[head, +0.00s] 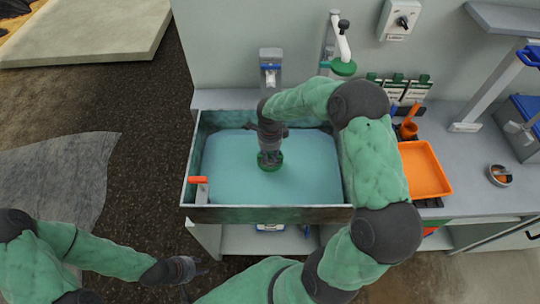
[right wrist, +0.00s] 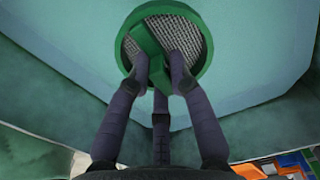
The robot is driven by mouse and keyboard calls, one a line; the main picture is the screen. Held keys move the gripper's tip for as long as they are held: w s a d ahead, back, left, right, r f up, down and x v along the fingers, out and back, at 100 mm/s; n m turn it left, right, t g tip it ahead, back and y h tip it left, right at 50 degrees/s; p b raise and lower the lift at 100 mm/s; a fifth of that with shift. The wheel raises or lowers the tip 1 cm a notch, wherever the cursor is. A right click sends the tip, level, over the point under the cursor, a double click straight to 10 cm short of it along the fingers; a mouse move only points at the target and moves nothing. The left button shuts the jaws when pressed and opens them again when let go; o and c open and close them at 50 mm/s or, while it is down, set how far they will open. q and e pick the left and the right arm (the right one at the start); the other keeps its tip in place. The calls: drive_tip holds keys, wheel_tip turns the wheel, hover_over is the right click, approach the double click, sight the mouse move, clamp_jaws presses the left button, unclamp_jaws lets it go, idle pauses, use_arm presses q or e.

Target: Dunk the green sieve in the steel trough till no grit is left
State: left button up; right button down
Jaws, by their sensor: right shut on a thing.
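The green sieve (right wrist: 205,45) is a round green ring with a grey mesh and a green bar handle. My right gripper (right wrist: 163,68) is shut on that handle. In the head view the sieve (head: 270,161) is mostly covered by my right gripper (head: 270,148), over the middle of the steel trough (head: 270,214). The trough holds blue-green water. I cannot tell whether the ring touches the water. The mesh parts that show look grey, with no clear grit; the fingers hide some of it. My left gripper (head: 187,270) is open and empty, low in front of the trough.
An orange-handled tool (head: 199,183) stands at the trough's front left corner. A tap (head: 270,68) and a white spout with a green head (head: 343,66) stand behind. An orange tray (head: 426,170) and a small cup (head: 500,175) lie on the right counter.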

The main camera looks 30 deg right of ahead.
wheel_tip(320, 180, up, 11)
drive_tip(key=p, duration=0.6)
drive_tip(key=shift+r, duration=0.2)
idle(0.5)
idle(1.0)
